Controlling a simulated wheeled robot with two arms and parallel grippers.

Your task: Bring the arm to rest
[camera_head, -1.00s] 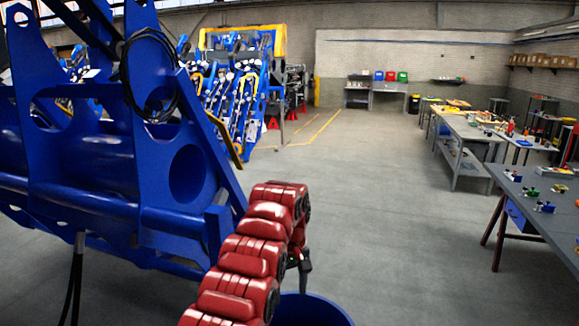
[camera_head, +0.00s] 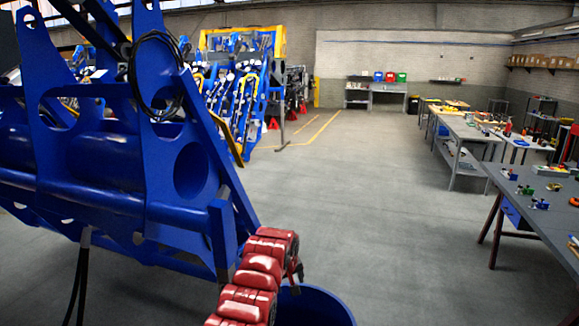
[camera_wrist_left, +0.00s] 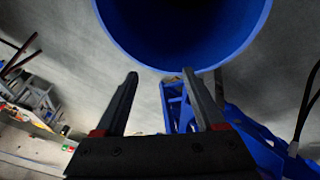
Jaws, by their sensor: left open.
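My left arm (camera_head: 255,277) is red and segmented and comes up from the bottom of the head view. It is bent, and its gripper end is mostly hidden behind it, with only a small dark part showing. In the left wrist view my left gripper (camera_wrist_left: 160,76) has two dark fingers set wide apart, with nothing between them. A round blue bin (camera_head: 318,306) stands beside the arm. It also shows in the left wrist view (camera_wrist_left: 250,22), just beyond the fingertips. My right gripper is not in view.
The big blue harvester chassis (camera_head: 110,200) fills the left, close to my arm. Worktables (camera_head: 545,200) with small parts line the right. The grey floor (camera_head: 390,210) between them is clear. Another blue and yellow machine (camera_head: 240,90) stands at the back.

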